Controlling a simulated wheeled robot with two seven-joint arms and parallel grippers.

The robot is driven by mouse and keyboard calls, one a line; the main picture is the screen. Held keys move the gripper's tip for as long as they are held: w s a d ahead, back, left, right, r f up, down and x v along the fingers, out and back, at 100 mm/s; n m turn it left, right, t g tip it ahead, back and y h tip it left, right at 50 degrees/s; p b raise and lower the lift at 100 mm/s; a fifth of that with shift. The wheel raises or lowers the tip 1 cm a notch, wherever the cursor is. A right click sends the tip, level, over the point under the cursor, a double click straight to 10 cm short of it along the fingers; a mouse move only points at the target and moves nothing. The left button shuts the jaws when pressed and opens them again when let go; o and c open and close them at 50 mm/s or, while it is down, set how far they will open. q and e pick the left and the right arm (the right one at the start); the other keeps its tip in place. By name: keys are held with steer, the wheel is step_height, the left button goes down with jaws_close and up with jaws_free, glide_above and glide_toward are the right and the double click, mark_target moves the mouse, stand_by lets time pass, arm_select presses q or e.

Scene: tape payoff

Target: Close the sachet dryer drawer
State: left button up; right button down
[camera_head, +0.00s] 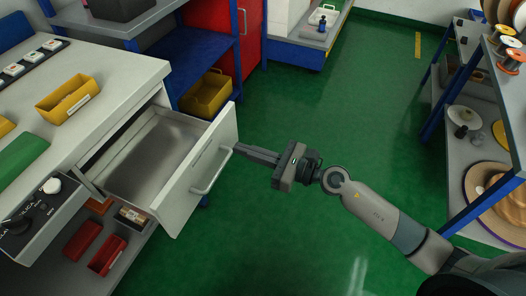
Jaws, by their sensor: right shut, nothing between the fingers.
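The drawer (196,176) of the grey-white bench stands pulled well out. Its inside looks empty. A light bar handle (212,173) is on its front panel. My right gripper (237,148) comes in from the right, its fingers together and empty. The fingertips are at the outer face of the drawer front, near its upper edge and above the handle's far end. I cannot tell whether they touch it. My left gripper is not in view.
The bench top (125,70) holds a yellow bin (68,99) and a green mat (20,158). Red bins (107,255) sit on a shelf below the drawer. A shelf rack with spools (503,40) stands at the right. The green floor between is clear.

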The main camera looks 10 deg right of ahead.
mark_target(224, 143)
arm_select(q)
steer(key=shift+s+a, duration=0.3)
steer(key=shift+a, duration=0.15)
arm_select(e)
steer(key=shift+x, duration=1.35)
steer(key=shift+w+a+r+p, duration=0.1)
steer(key=shift+w+a+p, duration=0.3)
steer(key=shift+a, duration=0.1)
steer(key=p+x, duration=0.1)
steer(key=x, duration=0.9)
steer(key=shift+s, duration=0.1)
steer(key=x, duration=0.4)
steer(key=b+x, duration=0.1)
steer(key=x, duration=0.4)
steer(key=shift+w+a+f, duration=0.2)
steer(key=shift+w+f, duration=0.05)
steer(key=shift+w+a, duration=0.25)
steer(key=shift+a, duration=0.05)
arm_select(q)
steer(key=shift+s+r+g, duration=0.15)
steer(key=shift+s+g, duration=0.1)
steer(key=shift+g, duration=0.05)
arm_select(e)
steer(key=shift+r, duration=0.25)
steer(key=shift+r, duration=0.15)
